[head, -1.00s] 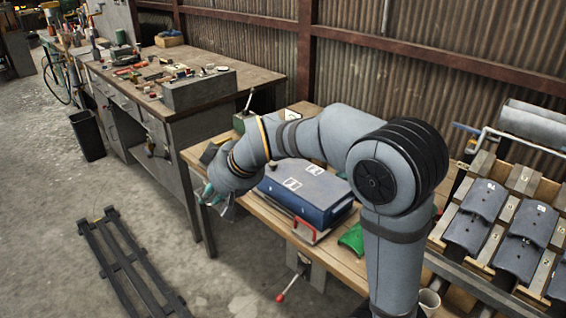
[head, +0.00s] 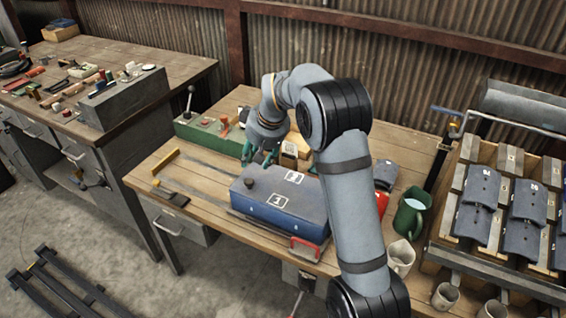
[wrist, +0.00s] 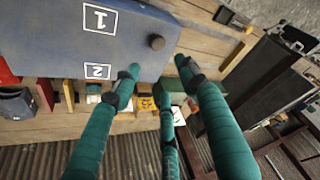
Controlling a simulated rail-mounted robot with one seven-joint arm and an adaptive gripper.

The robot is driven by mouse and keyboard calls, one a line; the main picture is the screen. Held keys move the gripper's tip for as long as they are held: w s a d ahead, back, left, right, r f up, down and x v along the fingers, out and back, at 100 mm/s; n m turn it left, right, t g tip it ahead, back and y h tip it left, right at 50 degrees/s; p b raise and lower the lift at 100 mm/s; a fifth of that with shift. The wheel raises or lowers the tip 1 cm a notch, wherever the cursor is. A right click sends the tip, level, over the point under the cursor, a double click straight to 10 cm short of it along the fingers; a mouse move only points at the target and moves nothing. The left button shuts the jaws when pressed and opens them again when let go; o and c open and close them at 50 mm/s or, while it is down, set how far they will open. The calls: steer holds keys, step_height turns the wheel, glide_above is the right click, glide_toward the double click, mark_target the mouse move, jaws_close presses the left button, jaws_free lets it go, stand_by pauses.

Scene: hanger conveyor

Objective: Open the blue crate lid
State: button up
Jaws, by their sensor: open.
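The blue crate (head: 275,217) stands on the wooden bench, its lid (head: 270,192) down. The lid is dark blue-grey with white labels 1 and 2 and a small dark round knob (head: 249,183) toward its left end. The lid (wrist: 120,40) and knob (wrist: 156,42) also show in the wrist view. My gripper (head: 258,154) is at the crate's back left in the head view, with its teal fingers spread. In the wrist view my gripper (wrist: 158,72) is open and empty, its fingertips near the lid's edge and apart from the knob.
A green control box (head: 205,132) with a lever stands behind on the left. A red handle (head: 303,249) sits at the crate's front. The bench left of the crate is mostly clear.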

mark_target(249, 181)
steer(key=shift+n+g, duration=0.3)
steer(key=shift+n, duration=0.3)
steer(key=x, duration=0.3)
steer(key=s+p+x, duration=0.1)
steer(key=x, duration=0.6)
steer(key=shift+s+a+f+p, duration=0.15)
steer(key=shift+s+f+p, duration=0.05)
steer(key=shift+f+p, duration=0.15)
steer(key=c, duration=0.3)
steer(key=shift+r, duration=0.1)
steer(key=c, duration=0.8)
